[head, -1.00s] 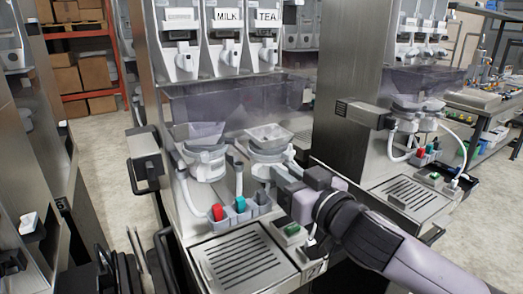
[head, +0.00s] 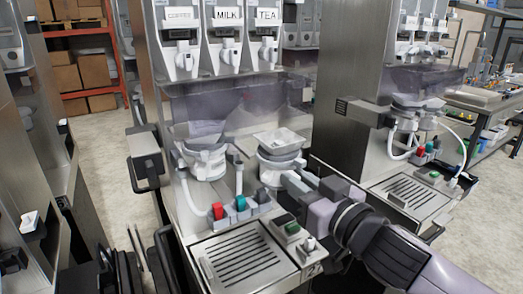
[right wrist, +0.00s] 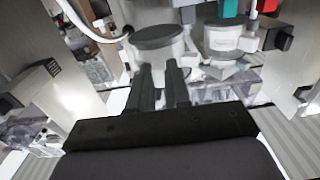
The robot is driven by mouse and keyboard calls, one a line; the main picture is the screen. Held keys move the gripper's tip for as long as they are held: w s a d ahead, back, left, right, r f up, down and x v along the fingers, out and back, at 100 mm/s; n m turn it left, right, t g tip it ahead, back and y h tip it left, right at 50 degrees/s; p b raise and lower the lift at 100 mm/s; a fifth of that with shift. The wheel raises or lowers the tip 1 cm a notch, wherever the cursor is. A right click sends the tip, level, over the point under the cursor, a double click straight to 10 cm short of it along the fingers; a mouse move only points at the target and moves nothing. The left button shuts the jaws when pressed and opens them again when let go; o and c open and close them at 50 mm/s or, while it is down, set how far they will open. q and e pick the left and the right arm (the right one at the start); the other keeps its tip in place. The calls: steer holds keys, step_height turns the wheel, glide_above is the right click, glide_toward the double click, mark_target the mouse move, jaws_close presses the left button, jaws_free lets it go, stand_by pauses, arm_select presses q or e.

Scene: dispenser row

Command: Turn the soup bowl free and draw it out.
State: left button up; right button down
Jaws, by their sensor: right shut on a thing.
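The soup bowl (head: 281,164), a pale cup with a grey ring and a square white funnel on top, is at the right of the near machine, above the drip grate. In the right wrist view, where the scene is upside down, the bowl (right wrist: 160,48) fills the space beyond my fingers and shows a dark round end. My right gripper (head: 289,179) is shut on its near side; the fingers (right wrist: 160,72) also show in the wrist view. The exact contact is partly hidden. A gap shows between the bowl and the second bowl (head: 204,160). My left gripper does not show.
Red, teal and grey-blue knobs (head: 241,204) stand in a row below the bowls. A white hose (head: 195,190) runs beside the left bowl. A smoky clear hood (head: 235,105) hangs above. The drip grate (head: 240,262) is bare. Another machine (head: 365,95) stands at right.

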steer(key=v, duration=0.9)
steer(key=shift+r, duration=0.2)
stand_by(1.0)
